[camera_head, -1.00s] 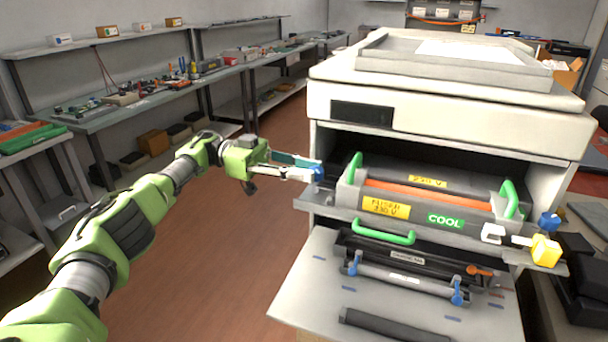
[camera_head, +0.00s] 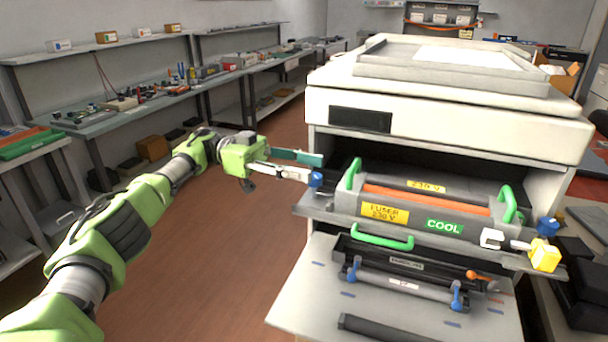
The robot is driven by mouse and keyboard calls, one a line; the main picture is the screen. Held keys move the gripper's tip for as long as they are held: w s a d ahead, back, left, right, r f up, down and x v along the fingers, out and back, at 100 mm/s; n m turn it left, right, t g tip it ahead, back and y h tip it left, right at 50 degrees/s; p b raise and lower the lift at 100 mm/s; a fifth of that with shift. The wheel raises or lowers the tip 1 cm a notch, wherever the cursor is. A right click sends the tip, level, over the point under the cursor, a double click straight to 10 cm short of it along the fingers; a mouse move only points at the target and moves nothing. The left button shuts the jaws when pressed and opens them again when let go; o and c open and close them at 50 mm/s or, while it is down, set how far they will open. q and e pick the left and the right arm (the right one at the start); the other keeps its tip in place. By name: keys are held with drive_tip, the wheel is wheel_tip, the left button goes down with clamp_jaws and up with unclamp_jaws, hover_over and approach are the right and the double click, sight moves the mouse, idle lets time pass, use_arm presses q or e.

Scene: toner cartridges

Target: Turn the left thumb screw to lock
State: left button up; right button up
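The left thumb screw (camera_head: 315,180) is a blue knob at the left front corner of the fuser unit's shelf. My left gripper (camera_head: 317,167) is open just above and to the left of it. Its teal upper finger reaches over the knob, and the tip of its pale lower finger is close beside the knob; I cannot tell whether they touch. The grey fuser unit (camera_head: 400,218) has green handles, yellow labels and a green COOL sign. The right thumb screw (camera_head: 548,227), also blue, is at the far right.
The printer body (camera_head: 440,122) rises above and behind the fuser. Below it, a lowered door (camera_head: 310,290) holds a dark cartridge with a green handle (camera_head: 382,242). A yellow block (camera_head: 545,255) juts out at the right front. The floor left of the printer is clear.

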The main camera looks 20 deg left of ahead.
use_arm(q)
wheel_tip(320, 180, up, 8)
idle(0.7)
